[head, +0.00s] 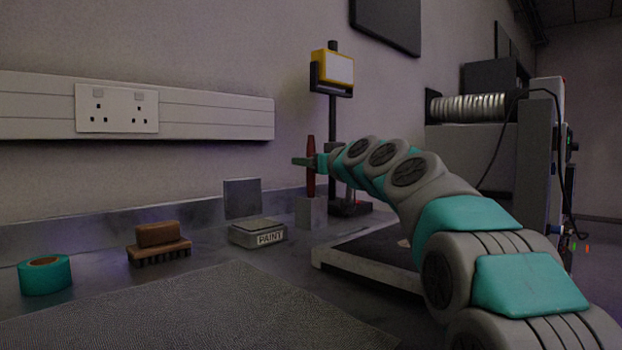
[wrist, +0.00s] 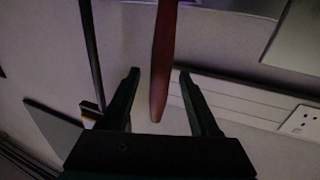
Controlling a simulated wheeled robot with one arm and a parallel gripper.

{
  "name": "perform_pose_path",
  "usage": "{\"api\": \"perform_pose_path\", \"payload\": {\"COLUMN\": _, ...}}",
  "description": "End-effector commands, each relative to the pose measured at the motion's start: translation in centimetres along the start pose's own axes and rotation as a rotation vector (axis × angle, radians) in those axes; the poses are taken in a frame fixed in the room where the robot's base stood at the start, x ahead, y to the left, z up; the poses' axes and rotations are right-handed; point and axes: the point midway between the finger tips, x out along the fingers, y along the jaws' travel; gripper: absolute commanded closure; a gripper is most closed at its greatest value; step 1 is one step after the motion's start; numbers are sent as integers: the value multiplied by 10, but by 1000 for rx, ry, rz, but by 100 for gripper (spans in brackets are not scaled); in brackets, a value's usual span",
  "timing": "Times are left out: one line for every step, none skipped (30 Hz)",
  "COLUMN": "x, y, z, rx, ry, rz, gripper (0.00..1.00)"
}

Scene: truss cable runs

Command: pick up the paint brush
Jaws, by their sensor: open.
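The paint brush (head: 311,183) seems to be the slim red-handled tool standing upright in a small grey block (head: 311,214); its lower end is hidden there. My gripper (head: 304,161) is level with the upper handle and overlaps it in the head view. In the wrist view, the red handle (wrist: 163,50) passes between the two open fingers (wrist: 158,74), with a gap visible on each side. Whether either finger touches the handle cannot be told from the head view.
A tin labelled PAINT (head: 258,234) with a raised lid, a brown scrubbing brush (head: 158,243) and a teal tape roll (head: 45,275) stand left. A dark-topped platform (head: 365,252) lies under my arm.

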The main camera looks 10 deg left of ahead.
Motion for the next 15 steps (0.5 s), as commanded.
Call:
{"api": "perform_pose_path", "payload": {"x": 2, "y": 0, "z": -1, "rx": 0, "ry": 0, "rz": 0, "gripper": 38}}
{"api": "perform_pose_path", "payload": {"x": 3, "y": 0, "z": 0, "rx": 0, "ry": 0, "rz": 0, "gripper": 38}}
{"api": "perform_pose_path", "payload": {"x": 4, "y": 0, "z": 0, "rx": 1, "ry": 0, "rz": 0, "gripper": 38}}
{"api": "perform_pose_path", "payload": {"x": 3, "y": 0, "z": 0, "rx": 1, "ry": 1, "rz": 0, "gripper": 38}}
{"api": "perform_pose_path", "payload": {"x": 3, "y": 0, "z": 0, "rx": 1, "ry": 0, "rz": 0, "gripper": 38}}
{"api": "perform_pose_path", "payload": {"x": 3, "y": 0, "z": 0, "rx": 1, "ry": 0, "rz": 0, "gripper": 38}}
{"api": "perform_pose_path", "payload": {"x": 3, "y": 0, "z": 0, "rx": 1, "ry": 0, "rz": 0, "gripper": 38}}
{"api": "perform_pose_path", "payload": {"x": 3, "y": 0, "z": 0, "rx": 1, "ry": 0, "rz": 0, "gripper": 38}}
{"api": "perform_pose_path", "payload": {"x": 3, "y": 0, "z": 0, "rx": 1, "ry": 0, "rz": 0, "gripper": 42}}
{"api": "perform_pose_path", "payload": {"x": 3, "y": 0, "z": 0, "rx": 2, "ry": 0, "rz": 0, "gripper": 46}}
{"api": "perform_pose_path", "payload": {"x": 3, "y": 0, "z": 0, "rx": 1, "ry": 0, "rz": 0, "gripper": 49}}
{"api": "perform_pose_path", "payload": {"x": 3, "y": 0, "z": 1, "rx": 2, "ry": 0, "rz": 0, "gripper": 53}}
{"api": "perform_pose_path", "payload": {"x": 3, "y": 0, "z": 1, "rx": 1, "ry": 0, "rz": 0, "gripper": 57}}
{"api": "perform_pose_path", "payload": {"x": 3, "y": 0, "z": 1, "rx": 2, "ry": 0, "rz": 0, "gripper": 60}}
{"api": "perform_pose_path", "payload": {"x": 3, "y": 0, "z": 1, "rx": 2, "ry": 0, "rz": 0, "gripper": 65}}
